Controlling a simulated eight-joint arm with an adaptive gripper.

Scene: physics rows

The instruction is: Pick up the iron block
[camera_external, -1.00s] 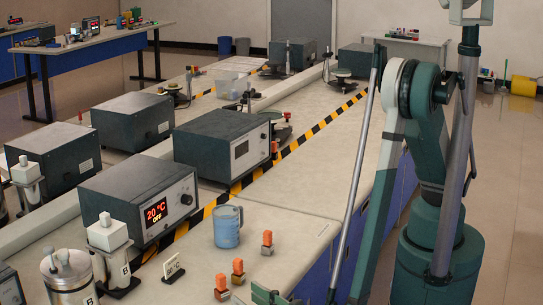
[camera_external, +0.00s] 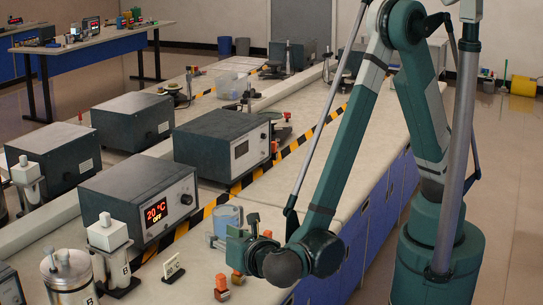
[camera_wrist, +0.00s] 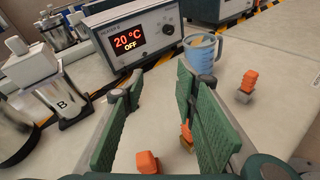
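Three small blocks with orange tops stand on the light bench. In the external view, one (camera_external: 221,288) is at the front edge, and another (camera_external: 237,284) is beside it, partly behind my gripper. The third (camera_external: 267,234) is mostly hidden behind my gripper. In the wrist view, the near block (camera_wrist: 147,162) shows only its top, the middle block (camera_wrist: 187,137) has a brownish base, and the far right block (camera_wrist: 246,84) has a grey base. I cannot tell which is iron. My gripper (camera_external: 240,240) is open, its green pads (camera_wrist: 160,90) apart and empty above the bench.
A blue measuring mug (camera_wrist: 201,52) stands just beyond the right pad. A heater box (camera_external: 138,200) reading 20 °C is behind it. Bare bench (camera_wrist: 280,70) lies right of the mug.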

